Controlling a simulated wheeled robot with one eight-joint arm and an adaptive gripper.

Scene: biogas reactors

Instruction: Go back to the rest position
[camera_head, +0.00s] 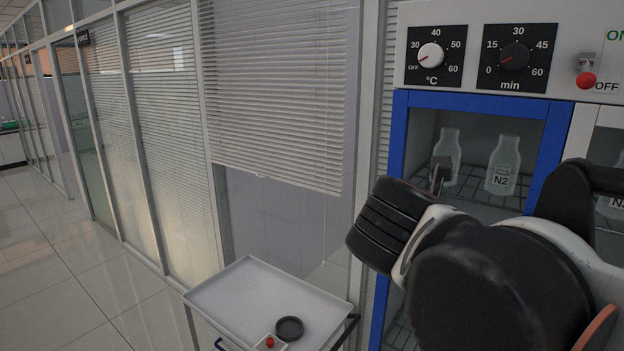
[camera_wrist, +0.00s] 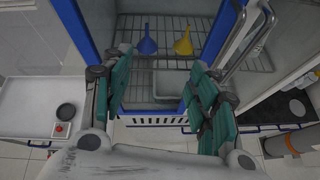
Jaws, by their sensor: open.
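My gripper (camera_wrist: 157,68) is open and empty in the wrist view, with its green-padded fingers spread apart. It is in front of a blue-framed reactor cabinet (camera_wrist: 86,27), whose interior shows between and beyond the fingers. In the head view, my black and white arm covers the lower right. Only a small dark part of the gripper (camera_head: 440,174) shows there, in front of the cabinet opening; the rest is hidden behind the arm. Two clear bottles stand on the upper shelf: one bottle (camera_head: 448,150) at left and one labelled N2 (camera_head: 503,165).
A blue funnel (camera_wrist: 148,40) and a yellow funnel (camera_wrist: 184,42) are on a wire shelf. A white trolley (camera_head: 225,295) at left holds a black dish (camera_head: 289,328) and a red button (camera_head: 270,341). Dials (camera_head: 430,54) are above the cabinet. Floor (camera_head: 60,280) at far left is clear.

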